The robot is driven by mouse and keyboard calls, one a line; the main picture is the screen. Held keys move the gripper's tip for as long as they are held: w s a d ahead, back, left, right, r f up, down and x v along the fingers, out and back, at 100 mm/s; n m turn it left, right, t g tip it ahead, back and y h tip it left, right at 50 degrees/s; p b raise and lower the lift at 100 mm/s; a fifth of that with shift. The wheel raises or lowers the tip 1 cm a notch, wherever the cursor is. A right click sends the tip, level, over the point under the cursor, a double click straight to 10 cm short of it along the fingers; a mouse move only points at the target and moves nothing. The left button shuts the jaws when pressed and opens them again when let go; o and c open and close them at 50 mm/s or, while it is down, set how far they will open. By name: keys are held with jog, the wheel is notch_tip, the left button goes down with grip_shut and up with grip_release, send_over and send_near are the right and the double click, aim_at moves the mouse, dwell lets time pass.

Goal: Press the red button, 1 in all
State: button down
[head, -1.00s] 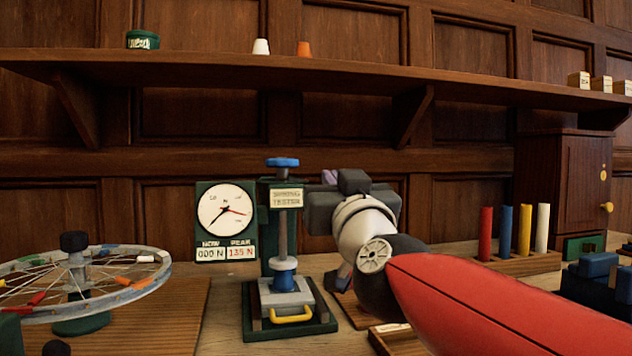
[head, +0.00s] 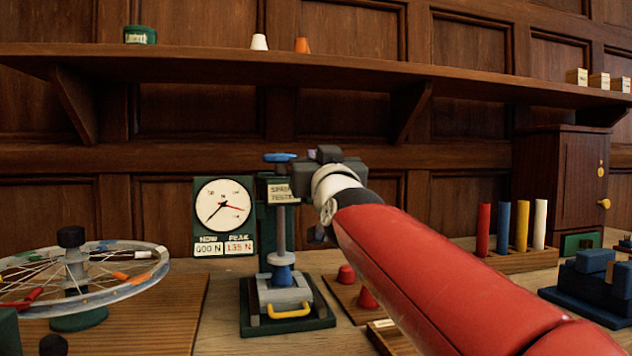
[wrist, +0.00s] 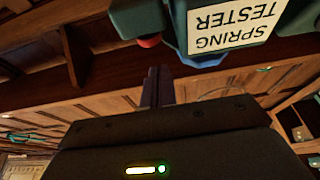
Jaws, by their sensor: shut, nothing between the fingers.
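The green spring tester (head: 282,193) stands on the bench, with a blue handwheel (head: 280,157) on top and a dial (head: 223,205) beside it. In the wrist view its sign (wrist: 232,22) appears upside down. A small red rounded button (wrist: 148,41) sits against the tester's green body there, partly covered. I cannot make out this button in the head view, where my gripper (head: 322,160) is beside the tester's upper right. In the wrist view my gripper's fingers (wrist: 158,72) are together and empty, pointing close to the red button; I cannot tell whether they touch.
Red cones (head: 346,274) stand on a wooden board right of the tester. A spoked wheel (head: 75,280) stands at left. Coloured rods (head: 503,228) and a blue block model (head: 595,283) are at right. A long shelf (head: 320,72) runs above.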

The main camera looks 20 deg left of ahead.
jog(key=shift+s+f, duration=0.1)
jog(key=shift+f, duration=1.55)
